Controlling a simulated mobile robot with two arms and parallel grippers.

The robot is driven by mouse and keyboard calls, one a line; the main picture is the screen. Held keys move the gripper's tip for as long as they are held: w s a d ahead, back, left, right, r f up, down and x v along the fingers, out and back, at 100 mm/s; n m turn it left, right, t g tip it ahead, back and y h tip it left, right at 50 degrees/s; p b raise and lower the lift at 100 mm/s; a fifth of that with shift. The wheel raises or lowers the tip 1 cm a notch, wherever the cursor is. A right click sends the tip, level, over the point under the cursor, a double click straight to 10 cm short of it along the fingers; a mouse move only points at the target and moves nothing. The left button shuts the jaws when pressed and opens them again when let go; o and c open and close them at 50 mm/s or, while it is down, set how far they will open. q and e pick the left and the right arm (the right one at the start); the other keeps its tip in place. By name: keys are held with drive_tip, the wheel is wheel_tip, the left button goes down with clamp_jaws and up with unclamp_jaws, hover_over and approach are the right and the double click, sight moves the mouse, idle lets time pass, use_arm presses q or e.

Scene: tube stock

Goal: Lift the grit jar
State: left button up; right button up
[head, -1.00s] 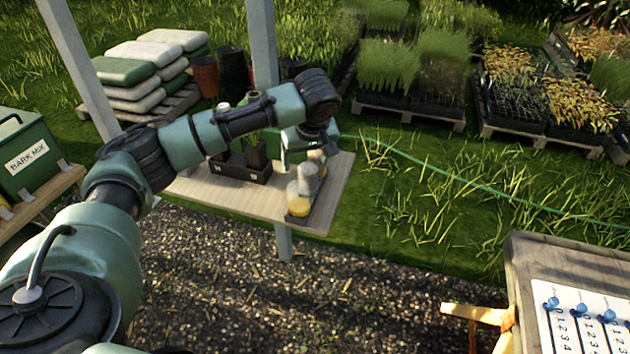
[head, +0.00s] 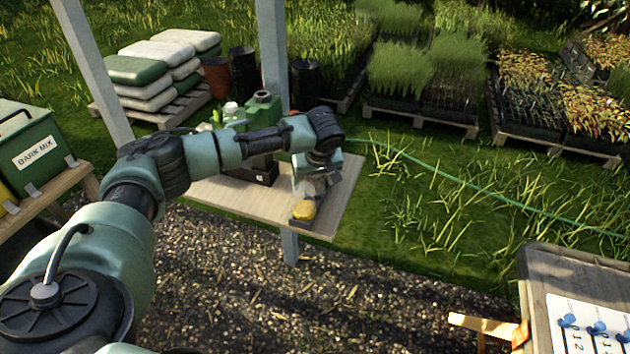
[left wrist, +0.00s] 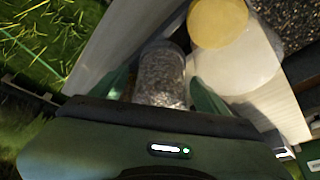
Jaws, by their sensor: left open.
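The grit jar (left wrist: 160,72), clear with grey grit inside, shows in the left wrist view between the two green fingers of my left gripper (left wrist: 163,92). The fingers are open, one on each side of it; I cannot tell whether either touches. In the head view my left gripper (head: 316,178) is low over the jars at the right part of the wooden table (head: 235,200), and largely hides the grit jar there. A yellow-topped jar (head: 304,209) stands just in front; its yellow top (left wrist: 218,20) also shows in the left wrist view. My right gripper is out of view.
A pale round shape (left wrist: 237,66) lies close to the right finger. A dark tray (head: 252,170) and a green can (head: 264,108) are left of and behind the gripper. Grass right of the table is open.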

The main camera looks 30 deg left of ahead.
use_arm(q)
drive_tip(key=c, duration=1.4)
drive_tip(key=shift+c, duration=0.9)
drive_tip(key=shift+r, duration=0.1)
